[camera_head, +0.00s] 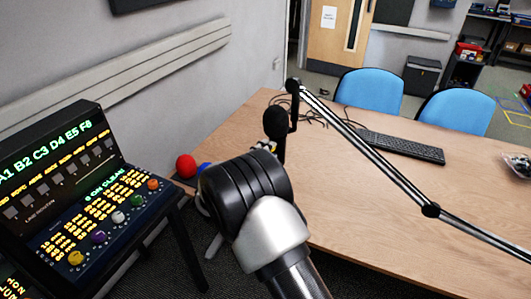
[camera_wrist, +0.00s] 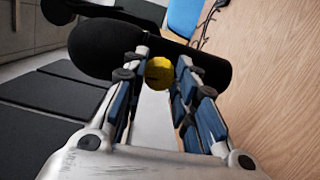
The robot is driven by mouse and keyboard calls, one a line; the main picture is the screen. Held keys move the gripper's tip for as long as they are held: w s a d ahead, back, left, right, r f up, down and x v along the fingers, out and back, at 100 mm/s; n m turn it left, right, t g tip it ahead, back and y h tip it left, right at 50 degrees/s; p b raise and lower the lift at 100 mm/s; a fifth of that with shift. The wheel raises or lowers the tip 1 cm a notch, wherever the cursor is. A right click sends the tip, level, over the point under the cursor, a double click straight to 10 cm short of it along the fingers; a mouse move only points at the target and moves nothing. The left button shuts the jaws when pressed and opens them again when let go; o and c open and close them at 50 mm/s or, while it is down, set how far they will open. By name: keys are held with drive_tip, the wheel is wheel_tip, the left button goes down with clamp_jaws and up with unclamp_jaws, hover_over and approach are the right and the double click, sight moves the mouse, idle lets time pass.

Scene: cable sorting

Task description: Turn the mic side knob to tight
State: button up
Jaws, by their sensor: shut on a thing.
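The black microphone (camera_head: 276,121) hangs at the end of a boom arm (camera_head: 365,145) over the near left part of the table. In the wrist view the microphone (camera_wrist: 108,50) lies across the picture as a dark cylinder. Its yellow side knob (camera_wrist: 159,72) faces the wrist camera. My gripper (camera_wrist: 160,78) is shut on the yellow knob, with one finger on each side of it. In the head view my arm hides the gripper and most of the knob. I cannot tell how far the knob is turned.
The wooden table (camera_head: 400,225) carries a black keyboard (camera_head: 400,147) and loose cables (camera_head: 312,108). A control panel (camera_head: 85,190) with coloured knobs stands at left, near a red ball (camera_head: 186,166). Blue chairs (camera_head: 369,92) stand behind the table.

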drive_tip(key=shift+m, duration=0.6)
drive_tip(key=o, duration=1)
drive_tip(key=shift+o, duration=0.2)
drive_tip(key=v, duration=1.2)
